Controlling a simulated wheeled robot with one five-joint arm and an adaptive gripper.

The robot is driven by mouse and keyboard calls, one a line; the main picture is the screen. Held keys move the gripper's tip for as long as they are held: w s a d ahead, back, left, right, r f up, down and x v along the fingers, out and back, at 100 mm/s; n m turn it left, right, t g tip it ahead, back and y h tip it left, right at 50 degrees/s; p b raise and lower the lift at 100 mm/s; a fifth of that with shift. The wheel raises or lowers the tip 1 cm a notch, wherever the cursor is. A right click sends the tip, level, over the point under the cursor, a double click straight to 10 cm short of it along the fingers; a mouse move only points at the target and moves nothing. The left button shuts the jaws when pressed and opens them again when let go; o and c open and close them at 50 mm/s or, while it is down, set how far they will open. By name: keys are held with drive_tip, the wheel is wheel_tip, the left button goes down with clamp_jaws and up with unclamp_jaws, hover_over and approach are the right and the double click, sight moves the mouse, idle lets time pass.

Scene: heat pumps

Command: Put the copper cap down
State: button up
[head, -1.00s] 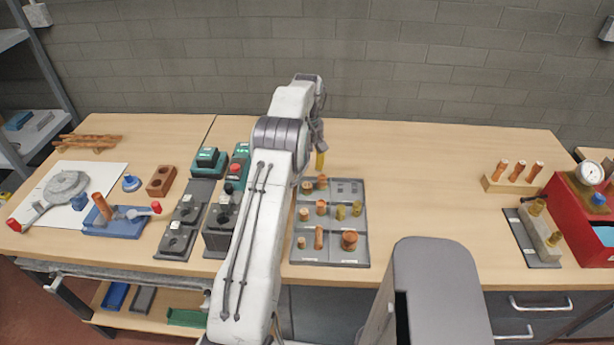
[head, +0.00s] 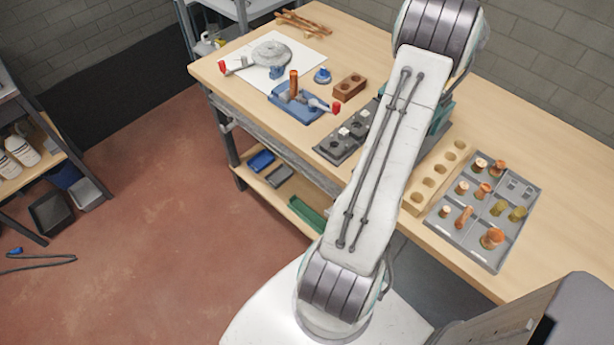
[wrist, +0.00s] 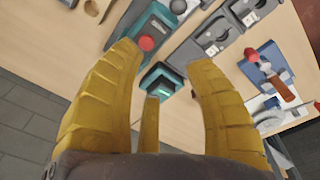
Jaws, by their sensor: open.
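In the wrist view my gripper (wrist: 165,58) is open, its yellow fingers spread with nothing held between them. It is over the bench, with a green and black device (wrist: 160,82) showing beyond the fingers. In the head view my gripper is out of sight and only my arm shows. A grey compartment tray (head: 470,224) on the bench holds several copper and brass fittings. A wide copper piece (head: 492,238) stands in its near right part. I cannot tell which fitting is the copper cap.
A wooden block with holes (head: 437,178) stands left of the tray. Black fixtures (head: 345,135), a brown block (head: 349,87) and a blue clamp (head: 296,105) holding a copper tube lie further left. The bench (head: 540,150) behind the tray is clear.

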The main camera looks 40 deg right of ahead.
drive_tip(key=w+a+r+n+t, duration=0.1)
drive_tip(key=w+a+r, duration=0.25)
drive_tip(key=a, duration=0.55)
drive_tip(key=w+a+r+n, duration=0.15)
drive_tip(key=w+a, duration=0.25)
drive_tip(key=a, duration=0.4)
drive_tip(key=w+a+r+n+t, duration=0.1)
drive_tip(key=w+a+r, duration=0.25)
drive_tip(key=a, duration=0.55)
drive_tip(key=s+a+f+n, duration=0.1)
drive_tip(key=s+a, duration=0.2)
drive_tip(key=a, duration=0.4)
drive_tip(key=s+a+f+t, duration=0.1)
drive_tip(key=s+a, duration=0.3)
drive_tip(key=a, duration=0.4)
drive_tip(key=s+a+f+n+t+y, duration=0.1)
drive_tip(key=s+a+f, duration=0.2)
drive_tip(key=a, duration=0.4)
drive_tip(key=shift+s+a+f+n, duration=0.25)
drive_tip(key=shift+s+n, duration=0.1)
drive_tip(key=shift+s, duration=0.35)
drive_tip(key=shift+d, duration=0.15)
